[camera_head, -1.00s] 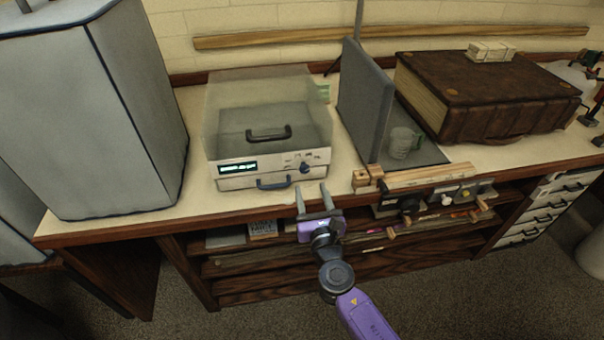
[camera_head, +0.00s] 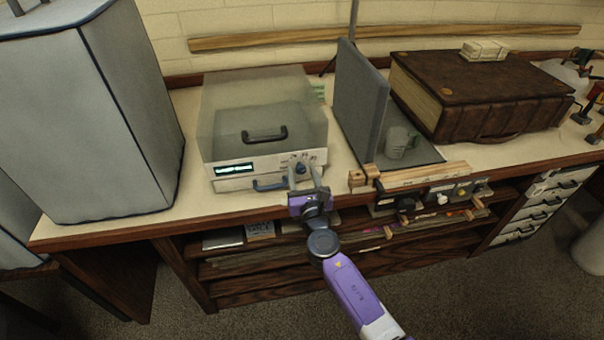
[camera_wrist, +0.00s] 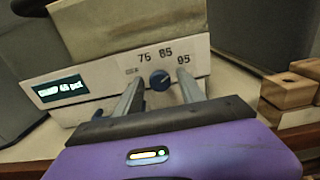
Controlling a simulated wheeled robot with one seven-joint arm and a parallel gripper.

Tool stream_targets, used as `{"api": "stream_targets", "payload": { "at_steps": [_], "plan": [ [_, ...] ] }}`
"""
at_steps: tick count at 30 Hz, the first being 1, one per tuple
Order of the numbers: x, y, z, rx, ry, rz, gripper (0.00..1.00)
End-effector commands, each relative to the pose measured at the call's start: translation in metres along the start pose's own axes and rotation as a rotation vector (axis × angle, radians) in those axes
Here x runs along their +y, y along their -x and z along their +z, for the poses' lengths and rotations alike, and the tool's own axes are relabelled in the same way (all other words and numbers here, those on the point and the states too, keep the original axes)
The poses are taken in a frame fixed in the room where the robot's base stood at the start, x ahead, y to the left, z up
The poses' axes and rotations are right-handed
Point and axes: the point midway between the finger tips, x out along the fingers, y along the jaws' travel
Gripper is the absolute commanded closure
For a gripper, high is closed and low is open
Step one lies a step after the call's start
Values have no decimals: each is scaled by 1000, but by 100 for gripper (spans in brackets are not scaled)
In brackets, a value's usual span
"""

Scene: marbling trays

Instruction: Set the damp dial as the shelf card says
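The panel's lit display (camera_wrist: 60,88) seems to read 68 pct. My gripper (camera_head: 304,173) is open, with its fingers reaching to either side of the knob, as the wrist view (camera_wrist: 161,84) also shows. I cannot tell whether they touch it.
A blue drawer handle (camera_head: 270,185) is just left of and below my fingers. Wooden blocks (camera_head: 360,178) and a grey upright board (camera_head: 361,105) stand to the right. A second panel with knobs (camera_head: 432,198) hangs under the counter edge.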

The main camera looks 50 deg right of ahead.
Motion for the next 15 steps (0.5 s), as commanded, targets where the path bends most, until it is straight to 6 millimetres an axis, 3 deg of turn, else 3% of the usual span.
{"api": "stream_targets", "payload": {
  "at_steps": [1,6,15],
  "plan": [
    [0,0,0,0,0,0,66],
    [0,0,0,0,0,0,99],
    [0,0,0,0,-19,0,100]
  ]
}}
